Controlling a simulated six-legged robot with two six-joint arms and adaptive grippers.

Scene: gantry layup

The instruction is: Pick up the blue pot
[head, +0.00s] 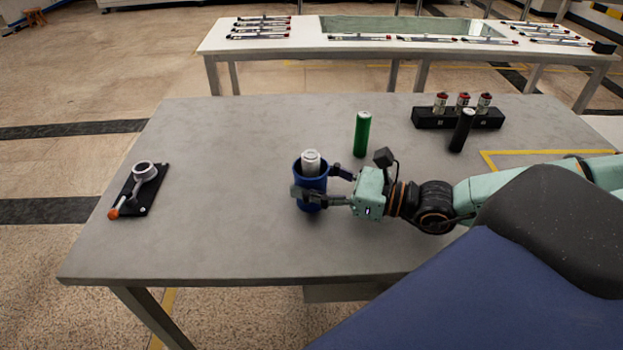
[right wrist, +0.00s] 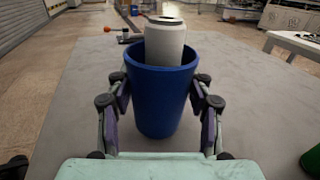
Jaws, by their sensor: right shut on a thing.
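The blue pot (head: 312,172) is near the middle of the grey table in the head view. A silver-white can (head: 311,160) stands inside it and sticks up above the rim. My right gripper (head: 318,184) is shut on the pot, with a finger on either side of it. In the right wrist view the pot (right wrist: 160,100) stands upright between the two fingers (right wrist: 161,110), with the can (right wrist: 165,42) in its mouth. I cannot tell whether the pot's base touches the table. My left gripper is not in view.
A green can (head: 362,134) and a black cylinder (head: 462,131) stand behind my right arm. A black rack (head: 458,119) with several small cans is at the back right. Free table (head: 230,220) lies left of the pot.

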